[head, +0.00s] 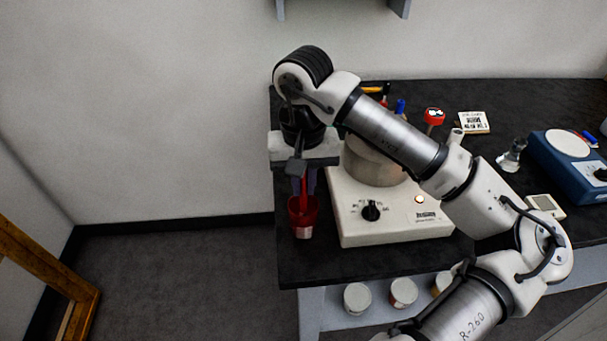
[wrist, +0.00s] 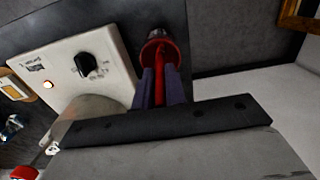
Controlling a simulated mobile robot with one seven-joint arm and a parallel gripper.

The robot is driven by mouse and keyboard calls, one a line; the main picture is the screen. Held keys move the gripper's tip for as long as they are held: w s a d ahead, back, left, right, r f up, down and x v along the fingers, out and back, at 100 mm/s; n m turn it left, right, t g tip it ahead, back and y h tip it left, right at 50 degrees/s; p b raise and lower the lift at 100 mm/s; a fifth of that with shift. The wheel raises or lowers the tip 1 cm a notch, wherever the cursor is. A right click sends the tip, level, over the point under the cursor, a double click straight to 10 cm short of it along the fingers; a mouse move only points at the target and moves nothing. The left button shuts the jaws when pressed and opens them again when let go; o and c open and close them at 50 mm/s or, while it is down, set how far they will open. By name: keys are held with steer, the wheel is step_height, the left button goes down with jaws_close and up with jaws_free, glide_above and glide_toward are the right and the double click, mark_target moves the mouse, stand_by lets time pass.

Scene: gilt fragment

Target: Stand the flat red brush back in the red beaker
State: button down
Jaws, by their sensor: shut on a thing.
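The red beaker (head: 303,226) stands at the left end of the black bench, to the left of the white hotplate. In the wrist view the beaker (wrist: 151,50) shows beyond the fingertips, its mouth facing the camera. My gripper (head: 307,186) points down above the beaker. In the wrist view my gripper (wrist: 161,82) is shut on the flat red brush (wrist: 160,92), which lies between the dark fingers. The brush (head: 303,187) is roughly upright and its lower end overlaps the beaker's mouth. How deep it reaches is hidden.
The white hotplate (head: 390,222) with a metal pot (head: 368,165) stands close right of the beaker. A blue device (head: 568,165), a glass flask (head: 511,155) and a small card (head: 473,122) are farther right. The bench's left edge is close to the beaker.

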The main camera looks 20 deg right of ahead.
steer(key=shift+f, duration=0.2)
steer(key=c, duration=1.4)
jaws_free()
steer(key=shift+o, duration=0.2)
steer(key=shift+f+b, duration=0.15)
steer(key=shift+b, duration=0.5)
